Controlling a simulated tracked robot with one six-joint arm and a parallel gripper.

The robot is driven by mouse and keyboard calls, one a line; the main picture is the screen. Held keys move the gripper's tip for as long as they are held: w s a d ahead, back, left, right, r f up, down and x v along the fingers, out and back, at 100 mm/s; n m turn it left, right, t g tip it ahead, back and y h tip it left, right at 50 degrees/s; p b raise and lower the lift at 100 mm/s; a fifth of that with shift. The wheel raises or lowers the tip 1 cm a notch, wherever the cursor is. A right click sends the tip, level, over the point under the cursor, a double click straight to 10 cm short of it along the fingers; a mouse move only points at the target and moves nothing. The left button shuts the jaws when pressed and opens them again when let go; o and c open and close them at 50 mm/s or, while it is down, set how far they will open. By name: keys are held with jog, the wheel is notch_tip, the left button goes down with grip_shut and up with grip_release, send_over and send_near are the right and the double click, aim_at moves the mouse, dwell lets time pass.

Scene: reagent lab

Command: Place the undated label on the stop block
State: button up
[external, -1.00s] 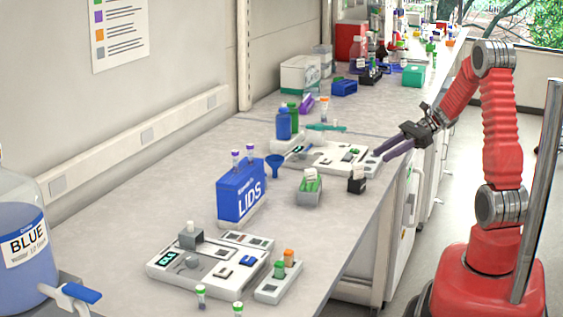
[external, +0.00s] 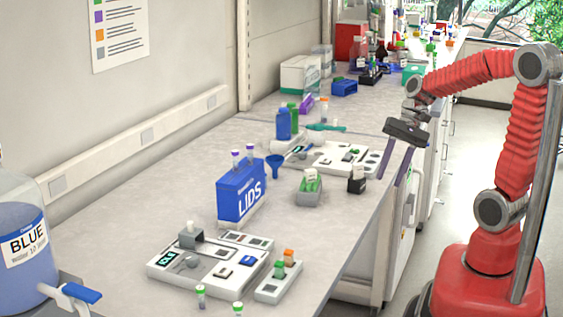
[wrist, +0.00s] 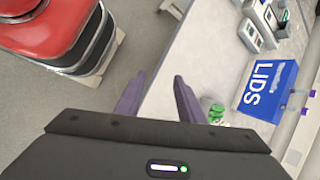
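My gripper (external: 396,188) hangs over the bench's right edge with its purple fingers pointing down. It is open and empty, and the fingers also show apart in the wrist view (wrist: 157,88). A small black block with a white piece standing in it (external: 357,180) is on the bench to the left of the fingers. A grey holder with green and white pieces (external: 309,188) stands left of that. Green pieces show beside the right finger in the wrist view (wrist: 215,112). I cannot tell which piece is the undated label or which is the stop block.
A blue LIDS box (external: 241,192) stands mid-bench, also in the wrist view (wrist: 268,90). A white device (external: 205,275) is in front and another (external: 335,157) lies behind. A blue funnel (external: 274,164) and bottles stand near the wall. Bare bench lies around the holders.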

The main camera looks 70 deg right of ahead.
jog(key=s+a+r+n+t+h, duration=0.3)
jog(key=s+a+r+n+h, duration=0.1)
jog(key=n, duration=0.9)
jog(key=shift+s+a+h, duration=0.6)
jog(key=shift+s+a, duration=0.05)
jog(key=shift+a, duration=0.15)
jog(key=shift+r, duration=0.1)
